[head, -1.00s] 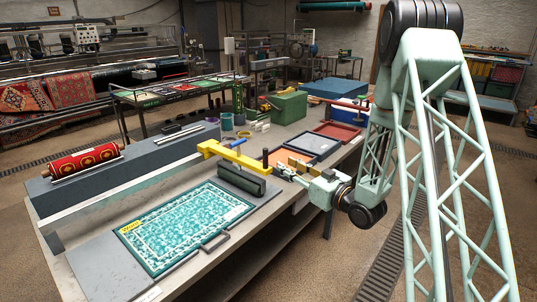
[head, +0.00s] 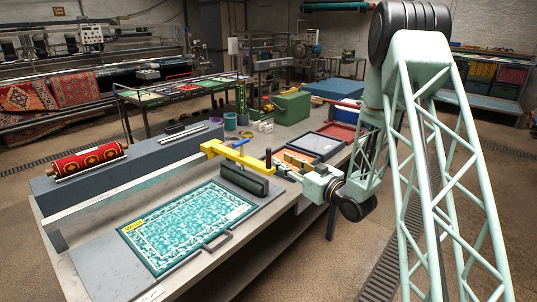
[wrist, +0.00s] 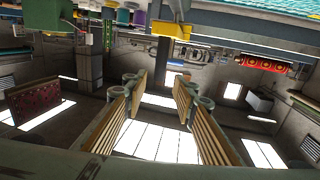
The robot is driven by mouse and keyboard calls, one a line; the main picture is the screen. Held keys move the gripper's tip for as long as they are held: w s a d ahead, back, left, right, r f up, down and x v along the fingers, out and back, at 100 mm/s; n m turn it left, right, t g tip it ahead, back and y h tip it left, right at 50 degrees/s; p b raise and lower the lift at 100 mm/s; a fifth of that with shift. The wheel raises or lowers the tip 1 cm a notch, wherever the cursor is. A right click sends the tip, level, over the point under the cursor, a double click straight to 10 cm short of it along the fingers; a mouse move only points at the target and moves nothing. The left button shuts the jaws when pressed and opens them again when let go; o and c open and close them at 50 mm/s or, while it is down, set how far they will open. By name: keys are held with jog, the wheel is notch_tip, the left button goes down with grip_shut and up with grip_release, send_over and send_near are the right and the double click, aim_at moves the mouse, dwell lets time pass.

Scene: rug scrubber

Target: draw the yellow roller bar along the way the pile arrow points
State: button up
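The yellow roller bar (head: 222,152) reaches over the far right end of the teal patterned rug (head: 185,226), with a dark green roller (head: 243,181) below it. My gripper (head: 290,164) is just right of the handle. In the wrist view my gripper (wrist: 161,105) has its slatted fingers apart with nothing between them; part of the yellow bar (wrist: 172,28) shows beyond.
A long grey beam (head: 130,177) with a red patterned roll (head: 90,160) runs behind the rug. A grey handle (head: 217,240) is at the rug's front edge. Trays (head: 313,145) and a green box (head: 292,108) stand at the bench's far end.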

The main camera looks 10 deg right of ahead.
aim_at(270, 154)
jog(key=shift+x, duration=4.75)
jog(key=shift+c, duration=0.6)
grip_shut()
